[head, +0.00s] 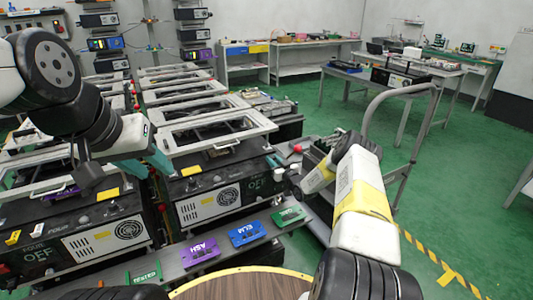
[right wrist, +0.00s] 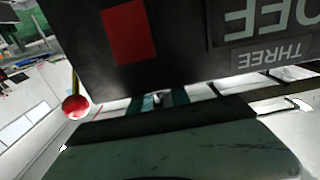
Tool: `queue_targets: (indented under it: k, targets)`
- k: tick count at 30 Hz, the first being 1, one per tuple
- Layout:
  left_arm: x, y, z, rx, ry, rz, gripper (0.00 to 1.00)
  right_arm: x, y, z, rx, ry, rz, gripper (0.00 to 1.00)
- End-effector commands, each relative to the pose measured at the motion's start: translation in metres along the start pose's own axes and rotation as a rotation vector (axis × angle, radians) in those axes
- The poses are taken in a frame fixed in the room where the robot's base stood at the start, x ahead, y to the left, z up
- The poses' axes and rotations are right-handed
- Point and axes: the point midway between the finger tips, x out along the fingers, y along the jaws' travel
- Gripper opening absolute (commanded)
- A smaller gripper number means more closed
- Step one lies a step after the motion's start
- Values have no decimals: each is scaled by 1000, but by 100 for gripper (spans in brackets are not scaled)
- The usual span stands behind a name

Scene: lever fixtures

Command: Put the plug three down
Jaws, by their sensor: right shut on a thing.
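The black box marked THREE and OFF (right wrist: 250,62) fills the top of the right wrist view, its lettering upside down; in the head view its OFF front (head: 257,183) faces the aisle. My right gripper (right wrist: 160,100) is at this box, its teal fingers shut on a small grey part, taken as plug three, mostly hidden by the fingers and the box edge. In the head view the right gripper (head: 287,180) is at the box's right end. My left gripper (head: 158,163), with teal showing, hangs over the boxes at left; its jaw gap is unclear.
A red ball knob (right wrist: 76,107) is left of my right fingers. More boxes with white frames (head: 200,108) stand in rows. Coloured tags, ASH (head: 201,252), ELM (head: 247,233) and a green one (head: 289,215), lie on the front ledge. A grey cart rail (head: 405,150) stands right.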

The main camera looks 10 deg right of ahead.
Motion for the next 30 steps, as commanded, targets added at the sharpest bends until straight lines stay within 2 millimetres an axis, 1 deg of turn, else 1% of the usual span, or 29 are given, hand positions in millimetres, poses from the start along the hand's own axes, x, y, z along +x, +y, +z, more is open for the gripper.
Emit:
queue_targets:
  k: [4,5,6,7,8,17,20,21,23,30]
  targets:
    - [0,0,0,0,0,0,36,0,0,3,0,-3,0,0]
    - [0,0,0,0,0,0,36,0,0,3,0,-4,0,29]
    - [0,0,0,0,0,0,36,0,0,3,0,-4,0,37]
    - [0,0,0,0,0,0,36,0,0,4,0,-5,0,42]
    - [0,0,0,0,0,0,36,-1,0,4,0,-5,0,45]
    - [0,0,0,0,0,0,36,-1,-2,4,1,-8,-3,45]
    - [0,0,0,0,0,0,36,-1,-2,-3,1,-7,-3,45]
    - [0,0,0,0,0,0,36,-1,-1,-8,1,-6,-3,45]
    - [0,0,0,0,0,0,36,-12,0,-7,1,-10,-2,45]
    - [0,0,0,0,0,0,36,-66,0,-9,2,-7,0,45]
